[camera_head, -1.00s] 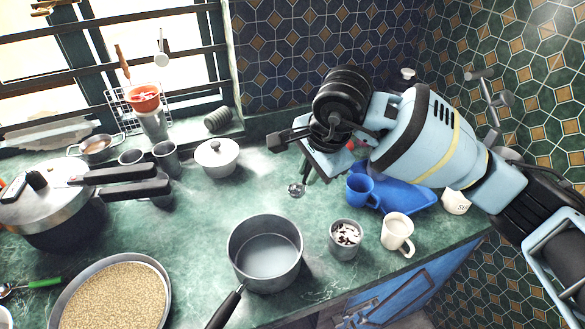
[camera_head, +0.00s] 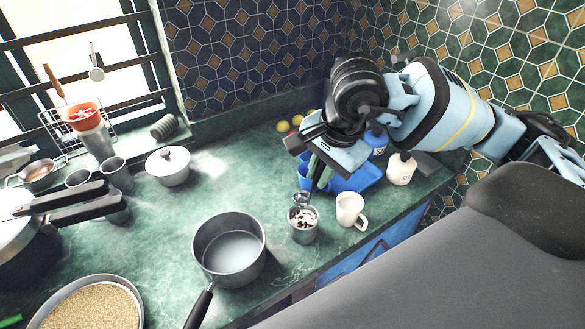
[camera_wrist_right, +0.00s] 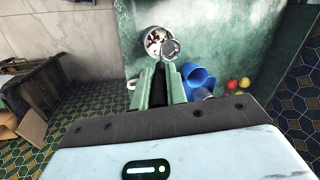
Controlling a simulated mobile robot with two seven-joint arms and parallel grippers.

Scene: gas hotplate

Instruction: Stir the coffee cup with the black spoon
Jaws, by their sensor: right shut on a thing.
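My right gripper (camera_head: 318,172) is shut on the black spoon. The spoon's metal bowl (camera_head: 301,198) points down, at the rear rim of a metal cup (camera_head: 303,232) with dark and white contents. In the wrist view, the spoon's dark handle (camera_wrist_right: 160,86) lies between the green fingers (camera_wrist_right: 160,84), and its bowl (camera_wrist_right: 171,49) overlaps the right side of the cup opening (camera_wrist_right: 155,38). I cannot tell whether the bowl is above or inside the cup. A white mug (camera_head: 346,213) stands just right of the metal cup. My left gripper is not in view.
Green counter left of the spoon is clear back to a lidded white pot (camera_head: 168,172).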

